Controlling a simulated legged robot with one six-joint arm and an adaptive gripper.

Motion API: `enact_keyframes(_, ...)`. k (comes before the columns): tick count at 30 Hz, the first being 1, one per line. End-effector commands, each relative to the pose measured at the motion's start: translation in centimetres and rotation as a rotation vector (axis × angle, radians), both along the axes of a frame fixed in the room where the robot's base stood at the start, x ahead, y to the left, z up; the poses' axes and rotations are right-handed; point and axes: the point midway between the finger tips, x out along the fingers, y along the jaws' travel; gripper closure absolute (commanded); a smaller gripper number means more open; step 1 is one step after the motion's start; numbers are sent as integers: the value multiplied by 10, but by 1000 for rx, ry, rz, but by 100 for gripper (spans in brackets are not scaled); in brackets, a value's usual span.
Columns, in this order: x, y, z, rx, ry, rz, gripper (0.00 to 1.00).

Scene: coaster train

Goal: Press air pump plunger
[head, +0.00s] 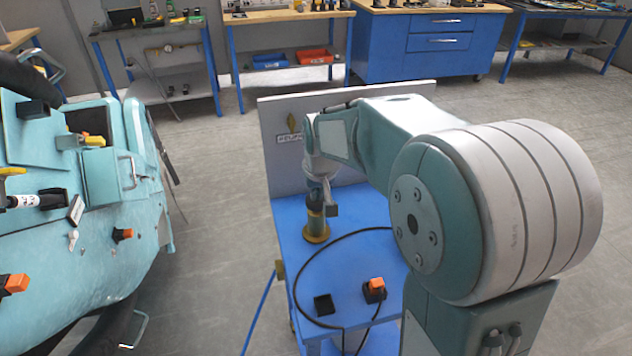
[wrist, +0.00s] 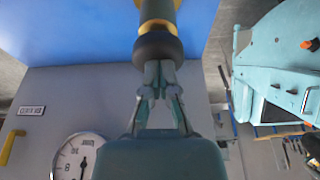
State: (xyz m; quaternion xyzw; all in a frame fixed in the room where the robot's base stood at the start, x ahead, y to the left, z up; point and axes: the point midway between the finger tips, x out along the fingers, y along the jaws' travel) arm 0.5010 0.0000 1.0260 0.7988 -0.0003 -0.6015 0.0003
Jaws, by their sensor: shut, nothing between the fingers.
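The air pump (head: 316,228) stands upright on the blue table, with a yellow base and a dark body. In the wrist view the pump (wrist: 158,20) shows its yellow part and a dark round plunger top (wrist: 158,47). My gripper (head: 321,188) is right above the pump in the head view. In the wrist view my gripper's (wrist: 159,68) fingertips are shut and sit at the plunger top, apparently touching it. Nothing shows between the fingers. The arm hides part of the pump's upper end in the head view.
The blue table (head: 350,255) carries a black hose (head: 310,262), an orange-topped switch (head: 375,287) and a small black block (head: 323,304). A grey back panel (head: 284,165) rises behind. A round gauge (wrist: 76,160) shows in the wrist view. A teal coaster car (head: 90,240) stands left across open floor.

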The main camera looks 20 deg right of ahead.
Motion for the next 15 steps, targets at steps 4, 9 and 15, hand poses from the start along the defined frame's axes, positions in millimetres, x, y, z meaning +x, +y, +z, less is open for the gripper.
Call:
enact_keyframes(4,-8,0,29,0,-6,0,100)
enact_keyframes(9,-17,1,65,0,-12,0,100)
enact_keyframes(15,-26,1,97,-1,-14,0,100)
